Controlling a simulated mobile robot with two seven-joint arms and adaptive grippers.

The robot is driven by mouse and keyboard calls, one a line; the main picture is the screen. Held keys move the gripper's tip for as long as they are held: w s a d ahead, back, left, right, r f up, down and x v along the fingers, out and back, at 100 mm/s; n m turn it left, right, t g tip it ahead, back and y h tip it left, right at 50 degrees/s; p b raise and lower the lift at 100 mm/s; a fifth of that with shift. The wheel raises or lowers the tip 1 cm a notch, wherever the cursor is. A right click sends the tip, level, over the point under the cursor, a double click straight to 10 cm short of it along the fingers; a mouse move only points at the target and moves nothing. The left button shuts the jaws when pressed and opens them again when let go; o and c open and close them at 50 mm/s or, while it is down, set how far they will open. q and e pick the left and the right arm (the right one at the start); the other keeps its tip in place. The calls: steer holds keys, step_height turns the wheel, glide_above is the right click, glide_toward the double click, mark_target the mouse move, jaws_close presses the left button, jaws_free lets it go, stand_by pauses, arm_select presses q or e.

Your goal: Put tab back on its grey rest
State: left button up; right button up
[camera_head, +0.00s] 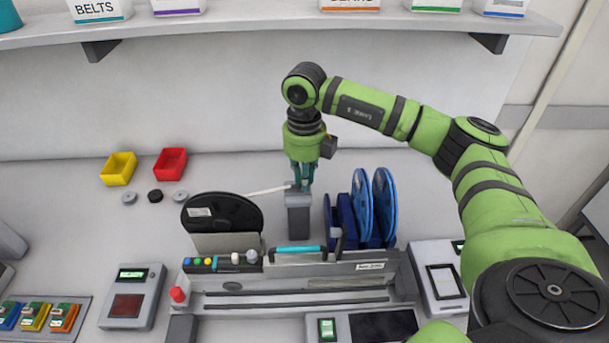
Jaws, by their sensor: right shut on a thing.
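The tab is the pale strip (267,191) that runs from the black reel (222,212) to my right gripper. My right gripper (301,186) points straight down and is shut on the strip's right end. The fingertips hide that end. The grey rest (298,218) is an upright grey block directly below the fingertips. I cannot tell whether the strip touches its top. My left gripper is not in view.
Blue reels (383,205) stand close to the right of the rest. The feeder trolley (300,285) with a cyan handle (298,249) lies in front. Yellow (119,168) and red (171,163) bins stand at back left. A shelf (270,22) with boxes hangs above.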

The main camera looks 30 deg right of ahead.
steer(key=shift+f+b, duration=0.55)
steer(key=shift+f, duration=0.1)
stand_by(0.4)
steer(key=o, duration=0.9)
steer(key=shift+s, duration=0.1)
steer(key=shift+c, duration=0.2)
step_height(320, 180, up, 12)
